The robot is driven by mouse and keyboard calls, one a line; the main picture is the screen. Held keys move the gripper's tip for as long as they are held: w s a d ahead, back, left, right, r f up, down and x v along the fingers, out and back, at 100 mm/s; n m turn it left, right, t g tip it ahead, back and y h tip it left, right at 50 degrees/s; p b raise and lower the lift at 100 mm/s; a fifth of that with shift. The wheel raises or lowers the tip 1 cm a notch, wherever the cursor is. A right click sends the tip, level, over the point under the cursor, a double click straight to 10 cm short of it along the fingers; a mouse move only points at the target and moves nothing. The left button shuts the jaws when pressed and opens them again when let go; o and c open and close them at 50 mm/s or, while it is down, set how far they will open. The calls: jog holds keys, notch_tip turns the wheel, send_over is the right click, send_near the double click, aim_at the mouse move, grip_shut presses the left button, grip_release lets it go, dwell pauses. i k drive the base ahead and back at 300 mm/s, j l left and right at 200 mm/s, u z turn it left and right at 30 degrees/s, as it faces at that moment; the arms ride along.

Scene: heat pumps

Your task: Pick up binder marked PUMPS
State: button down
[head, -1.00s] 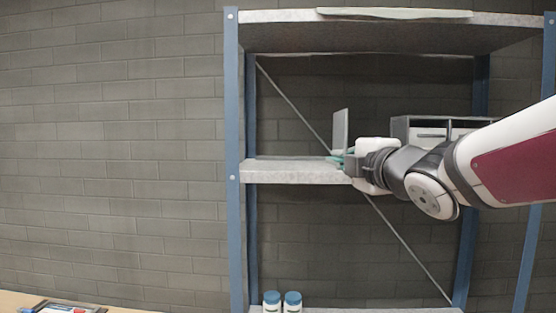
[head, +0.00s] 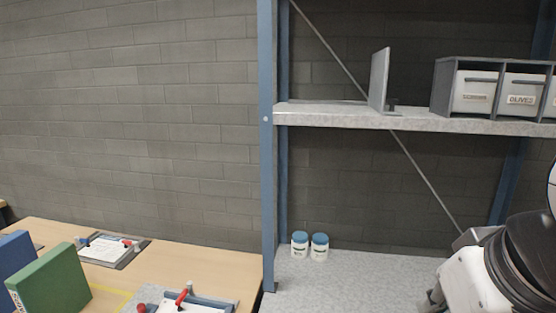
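A green binder (head: 52,284) stands upright on the wooden table at the lower left, its white label (head: 17,299) too small and slanted to read. A blue binder (head: 14,256) stands just behind and left of it, cut by the picture edge. No marking PUMPS can be read on either. My arm is at the lower right, in front of the shelf rack and far from both binders. Its fingers cannot be made out, so whether the gripper is open or holds something is unclear.
Clipboards (head: 112,250) lie on the wooden table (head: 215,262). The rack's blue post (head: 268,160) rises beside it. Two white jars (head: 319,248) stand on the lower shelf (head: 345,275). The upper shelf (head: 335,116) holds a grey upright plate (head: 379,80) and drawer bins (head: 475,92).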

aim_at(57, 281)
jog(key=u, duration=1.6)
jog(key=i+j, duration=1.25)
jog(key=i, duration=0.2)
jog(key=i+j+u, duration=0.1)
jog(key=i+j, duration=0.55)
jog(key=i, duration=0.1)
